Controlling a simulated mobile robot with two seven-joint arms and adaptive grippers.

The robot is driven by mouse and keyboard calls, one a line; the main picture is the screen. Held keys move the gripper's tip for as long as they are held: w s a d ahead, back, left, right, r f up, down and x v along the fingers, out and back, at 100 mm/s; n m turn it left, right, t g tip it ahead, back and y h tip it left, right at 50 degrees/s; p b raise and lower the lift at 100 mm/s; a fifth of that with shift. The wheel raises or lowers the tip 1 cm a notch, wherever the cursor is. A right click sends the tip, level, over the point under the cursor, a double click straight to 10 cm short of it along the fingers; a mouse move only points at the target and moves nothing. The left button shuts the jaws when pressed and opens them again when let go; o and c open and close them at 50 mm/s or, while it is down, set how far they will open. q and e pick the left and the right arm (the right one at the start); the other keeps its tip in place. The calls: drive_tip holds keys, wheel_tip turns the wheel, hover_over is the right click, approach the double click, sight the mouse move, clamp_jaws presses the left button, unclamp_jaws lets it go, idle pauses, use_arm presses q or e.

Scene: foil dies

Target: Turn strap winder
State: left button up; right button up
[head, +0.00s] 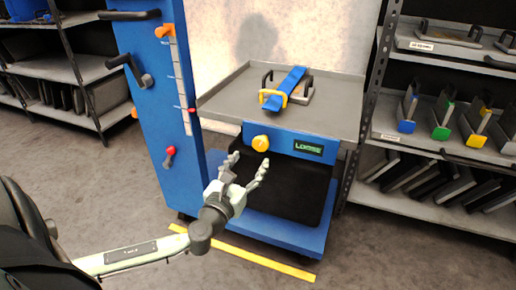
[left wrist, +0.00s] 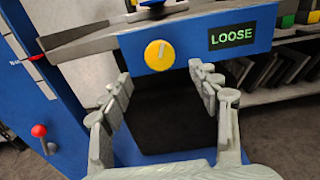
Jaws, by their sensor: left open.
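The strap winder is a round yellow knob (head: 260,143) on the front of a blue panel (head: 287,133) below a grey tray. The panel has a display (head: 308,148) that reads LOOSE in green. My left gripper (head: 246,168) is open and empty, just below and in front of the knob. No contact shows. My right gripper is not in view.
A blue strap (head: 286,86) with a yellow buckle lies over a die on the grey tray (head: 226,103). A blue column (head: 150,80) with levers stands at left. Shelves with dies (head: 442,115) stand at right. Yellow tape (head: 265,262) marks the floor.

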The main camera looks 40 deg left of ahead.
sight(260, 147)
use_arm(q)
drive_tip(key=x, duration=0.7)
drive_tip(key=shift+w, duration=0.3)
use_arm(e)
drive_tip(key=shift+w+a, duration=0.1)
use_arm(q)
drive_tip(key=shift+c, duration=0.6)
drive_tip(key=c, duration=1.1)
drive_tip(key=shift+o, duration=0.2)
drive_tip(key=n, duration=0.5)
drive_tip(key=shift+b, duration=0.35)
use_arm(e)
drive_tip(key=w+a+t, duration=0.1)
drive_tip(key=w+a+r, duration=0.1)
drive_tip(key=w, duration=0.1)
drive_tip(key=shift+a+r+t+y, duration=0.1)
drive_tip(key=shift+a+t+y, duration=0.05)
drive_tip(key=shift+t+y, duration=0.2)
use_arm(q)
drive_tip(key=o, duration=1.2)
